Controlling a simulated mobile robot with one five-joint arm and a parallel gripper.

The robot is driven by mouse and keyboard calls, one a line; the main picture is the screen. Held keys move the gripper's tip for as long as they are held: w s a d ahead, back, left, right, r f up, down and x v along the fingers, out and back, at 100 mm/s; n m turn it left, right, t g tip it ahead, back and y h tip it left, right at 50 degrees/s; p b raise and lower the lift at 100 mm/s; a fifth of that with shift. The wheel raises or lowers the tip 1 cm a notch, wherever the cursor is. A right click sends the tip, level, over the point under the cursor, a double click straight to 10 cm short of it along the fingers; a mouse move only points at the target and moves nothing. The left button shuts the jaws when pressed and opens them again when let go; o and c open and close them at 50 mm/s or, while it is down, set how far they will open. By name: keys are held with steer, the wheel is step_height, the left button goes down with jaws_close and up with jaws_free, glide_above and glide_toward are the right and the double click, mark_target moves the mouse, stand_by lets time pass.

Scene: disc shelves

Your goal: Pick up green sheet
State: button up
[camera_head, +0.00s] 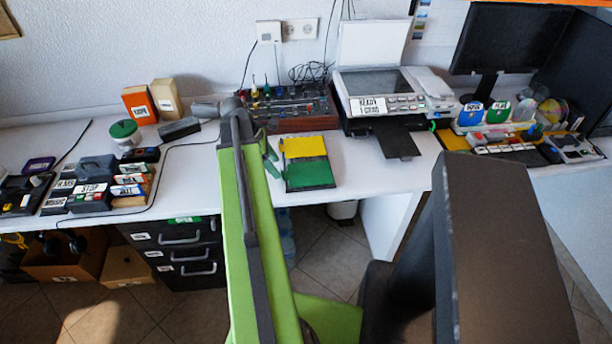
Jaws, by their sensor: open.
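The green sheet (308,174) lies flat on the white desk, on a dark backing. A yellow sheet (305,147) is directly behind it on the same backing. My gripper (271,161) shows only as small green parts just left of the two sheets, mostly hidden behind my green arm link. It is open, with nothing seen between its fingers. Whether it touches the backing's left edge I cannot tell.
A printer (385,84) with a black output tray stands right of the sheets. A rack of small tools (290,106) is behind them. The desk (360,176) is bare to the right of the sheets. A monitor (512,38) stands far right.

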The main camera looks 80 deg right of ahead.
steer(key=b+x, duration=0.2)
steer(key=x, duration=0.1)
steer(key=shift+d+f, duration=0.15)
steer(key=shift+f, duration=0.2)
steer(key=shift+s+r, duration=0.1)
steer(key=shift+r, duration=0.05)
jaws_close()
steer(key=shift+r, duration=0.15)
step_height(320, 180, up, 4)
steer(key=p, duration=0.5)
steer(key=shift+r, duration=0.25)
steer(key=s+d+r+p, duration=0.3)
steer(key=s+r+p, duration=0.3)
steer(key=s, duration=0.5)
steer(key=shift+s, duration=0.2)
